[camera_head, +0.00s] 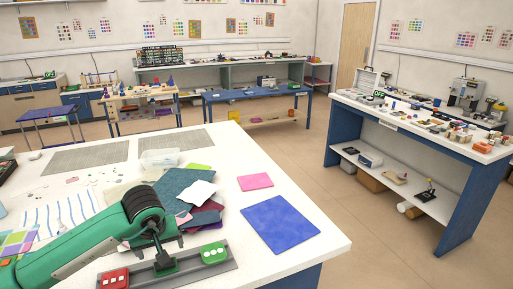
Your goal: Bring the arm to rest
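My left arm comes in from the lower left as a green link with a dark wrist. My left gripper (164,262) points down over a grey panel (196,277) at the near edge of the white table (310,218). The panel carries a red block with white dots (114,279) and a green block with white dots (214,253). The gripper is between these blocks. It is dark and small, so I cannot tell whether its fingers are open, or whether they touch the panel. My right gripper is not in view.
Coloured sheets (178,183) lie in a pile just beyond the wrist. A blue sheet (280,223) and a pink sheet (255,181) lie to the right. A clear box (160,158) stands farther back. The table's right corner is clear. A blue-legged bench (345,150) stands across the aisle.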

